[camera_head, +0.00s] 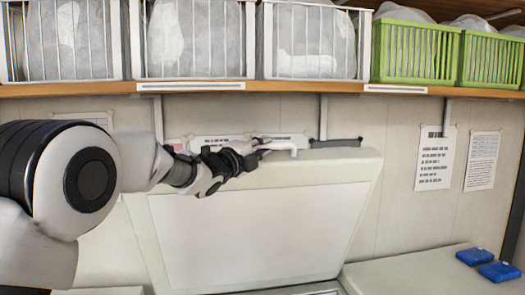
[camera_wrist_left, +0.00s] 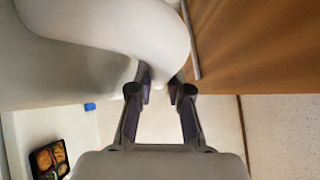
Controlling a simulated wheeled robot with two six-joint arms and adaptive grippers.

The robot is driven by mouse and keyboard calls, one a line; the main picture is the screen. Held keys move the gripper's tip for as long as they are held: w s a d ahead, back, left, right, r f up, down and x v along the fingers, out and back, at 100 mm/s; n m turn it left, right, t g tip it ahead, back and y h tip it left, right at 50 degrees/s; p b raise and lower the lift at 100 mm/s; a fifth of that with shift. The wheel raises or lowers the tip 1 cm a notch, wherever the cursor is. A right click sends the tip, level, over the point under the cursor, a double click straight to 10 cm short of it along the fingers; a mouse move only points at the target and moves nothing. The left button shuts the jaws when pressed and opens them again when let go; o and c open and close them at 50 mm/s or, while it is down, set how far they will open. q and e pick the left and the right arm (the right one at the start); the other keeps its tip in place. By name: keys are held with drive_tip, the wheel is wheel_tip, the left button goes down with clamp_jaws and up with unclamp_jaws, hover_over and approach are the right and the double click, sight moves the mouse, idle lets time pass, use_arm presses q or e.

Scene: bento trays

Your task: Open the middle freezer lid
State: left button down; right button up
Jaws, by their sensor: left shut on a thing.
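The middle freezer lid (camera_head: 260,225) stands raised and tilted up in the head view, its pale inner panel facing me. A white handle (camera_head: 283,147) shows at its top edge. My left gripper (camera_head: 260,152) reaches in from the left to this handle and is shut on it. In the left wrist view the two fingers of my left gripper (camera_wrist_left: 160,90) close around the curved white handle (camera_wrist_left: 152,68). The freezer opening below the lid is mostly out of view. My right gripper is not in view.
A shelf (camera_head: 250,88) with white wire baskets (camera_head: 195,40) and green baskets (camera_head: 415,52) runs above the lid. Blue items (camera_head: 475,256) lie on the white surface at right. A bento tray (camera_wrist_left: 48,158) with food shows in the left wrist view.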

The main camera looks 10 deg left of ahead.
use_arm(q)
drive_tip(key=c, duration=1.4)
unclamp_jaws()
drive_tip(key=shift+f, duration=0.1)
drive_tip(key=shift+o, duration=0.2)
drive_tip(key=shift+s, duration=0.1)
drive_tip(key=v, duration=1.1)
drive_tip(key=shift+s+a, duration=0.2)
drive_tip(key=shift+s, duration=0.15)
